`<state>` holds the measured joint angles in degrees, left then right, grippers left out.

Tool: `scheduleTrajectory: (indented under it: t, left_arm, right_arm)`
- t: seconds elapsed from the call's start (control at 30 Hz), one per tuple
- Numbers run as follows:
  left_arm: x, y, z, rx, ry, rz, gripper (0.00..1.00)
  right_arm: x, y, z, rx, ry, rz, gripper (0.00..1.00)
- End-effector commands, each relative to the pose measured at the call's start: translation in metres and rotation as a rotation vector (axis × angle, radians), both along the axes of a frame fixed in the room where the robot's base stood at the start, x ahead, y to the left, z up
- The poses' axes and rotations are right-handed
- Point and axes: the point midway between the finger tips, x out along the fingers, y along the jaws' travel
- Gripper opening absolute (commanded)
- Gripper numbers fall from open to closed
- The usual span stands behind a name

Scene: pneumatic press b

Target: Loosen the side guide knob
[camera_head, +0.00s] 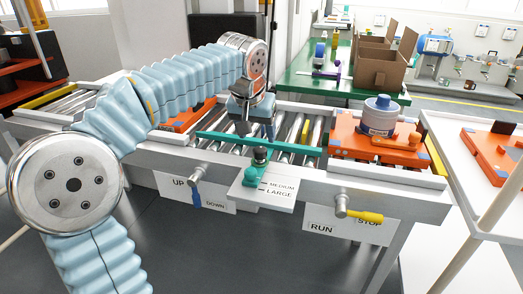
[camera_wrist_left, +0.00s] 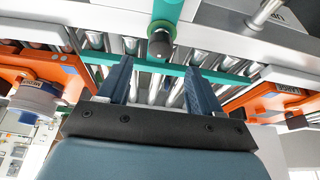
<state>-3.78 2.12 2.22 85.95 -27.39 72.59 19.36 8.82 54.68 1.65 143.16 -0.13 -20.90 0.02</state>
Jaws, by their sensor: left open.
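The side guide knob (camera_head: 260,156) is a small dark knob on the teal side guide (camera_head: 222,140), above the plate marked MEDIUM and LARGE. In the left wrist view the knob (camera_wrist_left: 159,44) stands beyond my fingertips, roughly centred between them. My left gripper (camera_head: 258,130) points down over the rollers just behind the guide bar. In the left wrist view its two blue fingers (camera_wrist_left: 160,75) are spread apart with nothing between them. The gripper appears apart from the knob. My right gripper is not in view.
An orange fixture (camera_head: 350,135) with a grey-blue cylinder (camera_head: 380,114) sits on the conveyor at right; another orange fixture (camera_head: 185,117) is behind my left arm. A blue lever (camera_head: 196,193) and a yellow lever (camera_head: 362,216) project from the front rail. A white cart stands at far right.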

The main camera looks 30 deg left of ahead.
Motion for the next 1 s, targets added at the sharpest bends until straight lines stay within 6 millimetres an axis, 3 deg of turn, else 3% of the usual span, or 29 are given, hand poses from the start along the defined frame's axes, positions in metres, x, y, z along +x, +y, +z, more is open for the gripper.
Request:
scheduleTrajectory:
  t: [0.1,0.33,0.77,1.0]
  left_arm:
    - [0.010,0.003,-0.029,0.000,0.004,0.000,0.65]
    - [0.025,0.006,-0.064,0.000,0.002,0.001,0.65]
    - [0.030,0.007,-0.074,-0.001,-0.001,0.000,0.65]
    - [0.030,0.007,-0.074,0.000,-0.001,0.000,0.30]
  right_arm:
    - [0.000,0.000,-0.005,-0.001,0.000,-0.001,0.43]
    - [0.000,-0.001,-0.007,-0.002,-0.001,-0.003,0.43]
    - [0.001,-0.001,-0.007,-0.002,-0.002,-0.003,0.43]
    - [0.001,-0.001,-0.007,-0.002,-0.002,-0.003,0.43]
